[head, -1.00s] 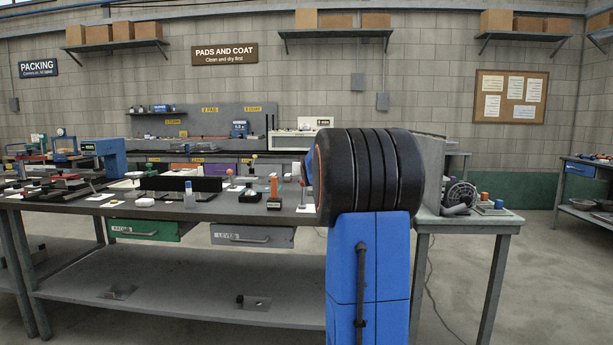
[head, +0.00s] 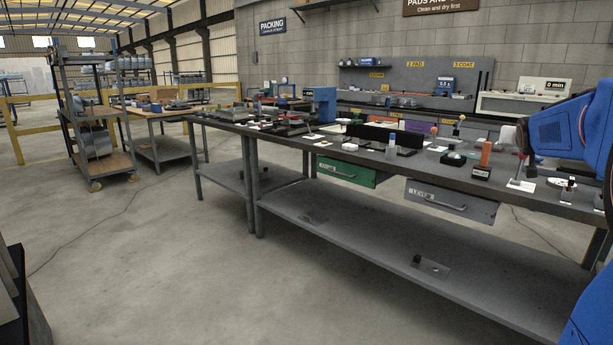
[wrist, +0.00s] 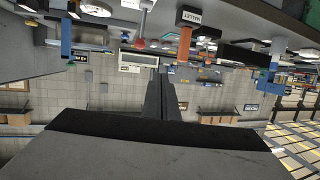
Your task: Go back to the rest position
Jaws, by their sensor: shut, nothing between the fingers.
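My gripper (wrist: 166,96) shows in the wrist view, its two dark fingers side by side and shut with nothing between them. That view is upside down, with the bench top along its upper edge. In the head view my blue and black arm stands at the right edge, partly cut off. It covers the right end of the long grey workbench (head: 350,212). I cannot make out the fingers in the head view.
A green drawer (head: 346,171) and a grey drawer (head: 450,200) hang below. A wheeled rack (head: 95,120) stands at left.

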